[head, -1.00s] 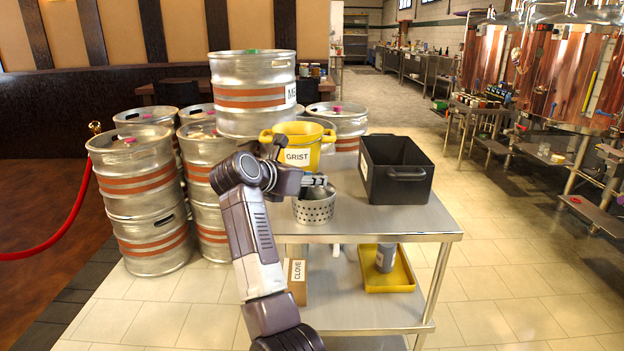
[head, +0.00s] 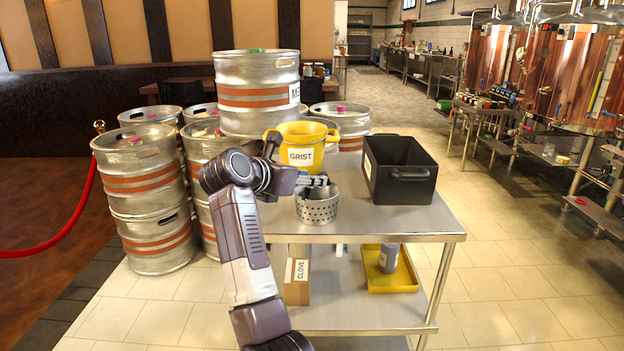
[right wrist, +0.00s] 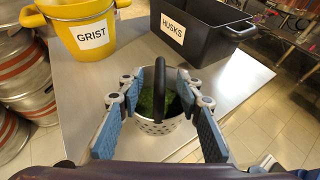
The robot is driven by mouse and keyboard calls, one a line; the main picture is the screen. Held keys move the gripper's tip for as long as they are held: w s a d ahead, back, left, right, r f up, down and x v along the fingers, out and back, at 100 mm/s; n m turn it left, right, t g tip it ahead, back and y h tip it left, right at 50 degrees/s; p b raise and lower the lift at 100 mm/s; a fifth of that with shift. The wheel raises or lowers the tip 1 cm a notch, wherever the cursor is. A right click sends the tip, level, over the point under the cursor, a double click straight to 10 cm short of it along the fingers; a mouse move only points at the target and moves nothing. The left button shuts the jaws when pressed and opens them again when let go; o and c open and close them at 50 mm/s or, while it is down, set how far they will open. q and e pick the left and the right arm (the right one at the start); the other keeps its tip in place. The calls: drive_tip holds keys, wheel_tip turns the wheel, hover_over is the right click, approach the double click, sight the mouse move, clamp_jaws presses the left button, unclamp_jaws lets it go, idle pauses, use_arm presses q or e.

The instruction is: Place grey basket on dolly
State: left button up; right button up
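The grey basket (head: 317,207) is a perforated metal pail on the steel table's top, near the middle. In the right wrist view the basket (right wrist: 150,127) has green matter inside and a dark handle (right wrist: 160,88) standing upright. My right gripper (head: 314,182) is over the basket's rim in the head view. In the right wrist view the right gripper (right wrist: 158,103) is open, one finger on each side of the handle, with gaps showing. My left gripper is not in view. I can make out no dolly in these frames.
A yellow GRIST bucket (head: 301,155) stands behind the basket, and a black HUSKS bin (head: 399,188) to its right. Steel kegs (head: 148,195) stack at left. The lower shelf (head: 350,314) holds a CLOVE box (head: 297,281) and a yellow tray (head: 404,279). Floor at right is clear.

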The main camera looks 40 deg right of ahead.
drive_tip(key=shift+v, duration=2.2)
wheel_tip(320, 180, up, 10)
drive_tip(key=shift+d, duration=0.15)
